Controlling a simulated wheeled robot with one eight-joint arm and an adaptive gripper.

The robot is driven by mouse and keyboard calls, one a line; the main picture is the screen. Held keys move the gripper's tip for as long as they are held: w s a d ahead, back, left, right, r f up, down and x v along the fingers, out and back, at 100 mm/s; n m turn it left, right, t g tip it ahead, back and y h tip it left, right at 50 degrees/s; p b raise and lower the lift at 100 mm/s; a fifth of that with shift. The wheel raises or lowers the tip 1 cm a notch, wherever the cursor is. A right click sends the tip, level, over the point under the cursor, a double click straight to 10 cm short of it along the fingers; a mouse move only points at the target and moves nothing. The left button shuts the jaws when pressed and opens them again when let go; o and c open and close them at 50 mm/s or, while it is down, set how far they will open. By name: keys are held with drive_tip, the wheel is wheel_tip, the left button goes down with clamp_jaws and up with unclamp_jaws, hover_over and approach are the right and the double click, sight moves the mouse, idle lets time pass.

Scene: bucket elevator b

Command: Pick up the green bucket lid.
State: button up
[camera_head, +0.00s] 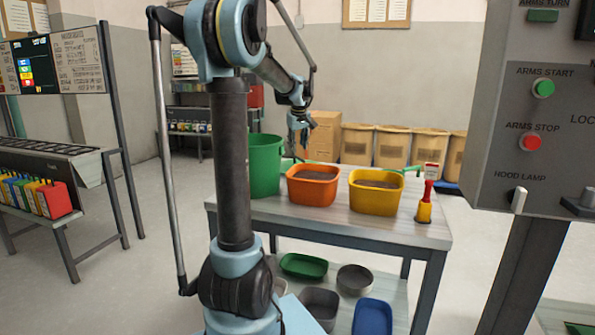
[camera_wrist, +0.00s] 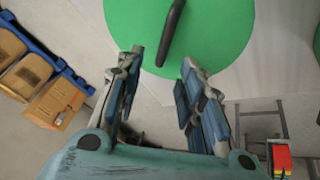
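The green bucket lid (camera_wrist: 215,32) fills the top of the wrist view as a flat green disc with a dark bar handle (camera_wrist: 172,32) across it. My gripper (camera_wrist: 163,66) is open, with its two fingers apart and the near end of the handle showing between their tips. No contact is visible. In the head view my gripper (camera_head: 299,123) hangs above the back of the table, behind the orange tub. The green bucket (camera_head: 265,168) stands at the table's left end. A thin green edge behind the orange tub may be the lid, mostly hidden there.
An orange tub (camera_head: 313,188) and a yellow tub (camera_head: 376,198) stand on the table (camera_head: 405,228), with a small red-and-yellow item (camera_head: 425,205) at right. Trays lie on the lower shelf, including a green one (camera_head: 304,265). A control panel (camera_head: 535,120) stands at right.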

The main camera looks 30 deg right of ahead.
sight(299, 163)
drive_tip(key=shift+s+x, duration=0.15)
drive_tip(key=shift+x, duration=1.5)
drive_tip(key=shift+s+x, duration=0.1)
drive_tip(key=shift+x, duration=1.5)
drive_tip(key=shift+a+f, duration=0.15)
clamp_jaws()
